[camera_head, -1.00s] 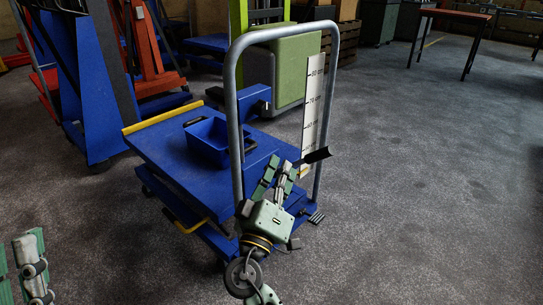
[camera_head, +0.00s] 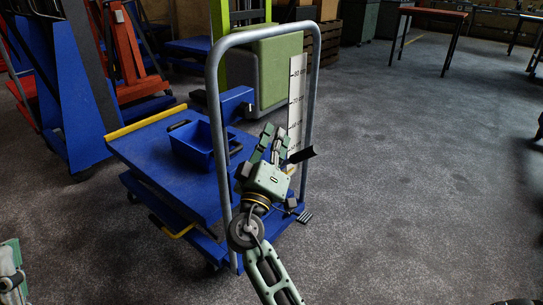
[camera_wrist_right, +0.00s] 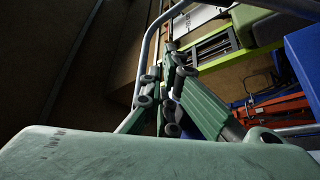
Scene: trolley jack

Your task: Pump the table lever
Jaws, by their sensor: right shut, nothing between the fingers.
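The blue lift table trolley (camera_head: 155,158) stands left of centre in the head view, with a tall grey tube handle (camera_head: 214,110). A black-ended lever (camera_head: 300,155) sticks out to the right by the handle frame. My right gripper (camera_head: 271,138) is in front of the frame, just left of the lever's black end; its fingers are shut and empty. I cannot tell whether it touches the lever. The right fingers also show in the wrist view (camera_wrist_right: 172,62), with the grey tube behind them. My left gripper (camera_head: 12,270) is cut off at the lower left edge.
A blue bin (camera_head: 193,145) sits on the platform. A white height scale (camera_head: 297,100) stands inside the frame. A dark pedal (camera_head: 304,216) is low at the trolley's right. Blue and red lifting equipment fills the left background.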

